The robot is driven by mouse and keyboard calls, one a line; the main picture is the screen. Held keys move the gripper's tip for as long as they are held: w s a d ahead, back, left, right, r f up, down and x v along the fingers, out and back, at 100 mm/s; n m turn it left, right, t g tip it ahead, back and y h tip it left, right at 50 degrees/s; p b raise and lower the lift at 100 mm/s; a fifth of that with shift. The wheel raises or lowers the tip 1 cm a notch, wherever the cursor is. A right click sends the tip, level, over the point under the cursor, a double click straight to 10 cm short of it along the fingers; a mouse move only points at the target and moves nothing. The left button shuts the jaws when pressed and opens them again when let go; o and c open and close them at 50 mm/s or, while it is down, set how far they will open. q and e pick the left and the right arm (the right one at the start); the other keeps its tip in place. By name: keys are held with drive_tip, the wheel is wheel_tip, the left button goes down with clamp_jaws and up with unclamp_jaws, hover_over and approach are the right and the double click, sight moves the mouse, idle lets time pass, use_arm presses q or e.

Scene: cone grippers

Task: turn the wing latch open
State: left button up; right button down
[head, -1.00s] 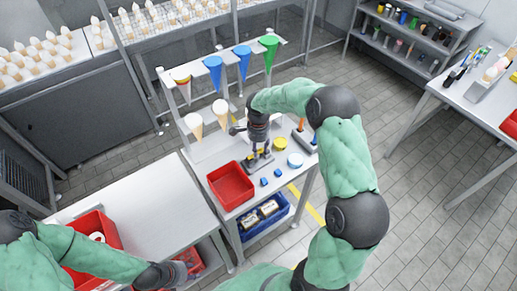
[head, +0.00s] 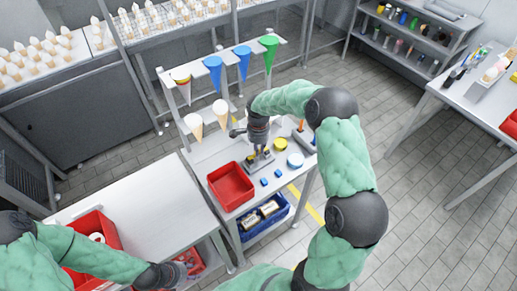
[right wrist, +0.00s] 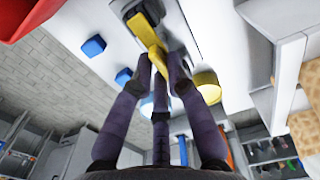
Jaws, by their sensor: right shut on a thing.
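The wing latch is a yellow bar on a dark round hub, in the right wrist view (right wrist: 152,42). It sits on a grey base plate (head: 262,168) on the work table in the head view. My right gripper (right wrist: 165,62) has its purple-grey fingers closed around the yellow wing. In the head view my right gripper (head: 258,153) points down at the latch and hides part of it. My left gripper (head: 172,274) hangs low at the left, beside the near table and far from the latch; its fingers are too small to read.
On the work table, a red bin (head: 231,186) stands left of the latch. Small blue blocks (head: 278,173), a yellow disc (head: 281,144) and a light blue disc (head: 295,160) lie close by. A rack with coloured cones (head: 243,60) stands behind. A blue crate (head: 266,215) sits below.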

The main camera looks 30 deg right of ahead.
drive_tip(key=n, duration=0.4)
drive_tip(key=shift+d, duration=0.1)
drive_tip(key=n, duration=0.4)
drive_tip(key=shift+w+n+b, duration=0.1)
drive_tip(key=shift+n+b, duration=0.2)
drive_tip(key=shift+n, duration=0.1)
drive_tip(key=n, duration=0.4)
drive_tip(key=shift+d+n, duration=0.1)
drive_tip(key=shift+n, duration=0.2)
drive_tip(key=n, duration=0.4)
drive_tip(key=shift+w+p, duration=0.15)
drive_tip(key=shift+p, duration=0.25)
drive_tip(key=c, duration=1.2)
unclamp_jaws()
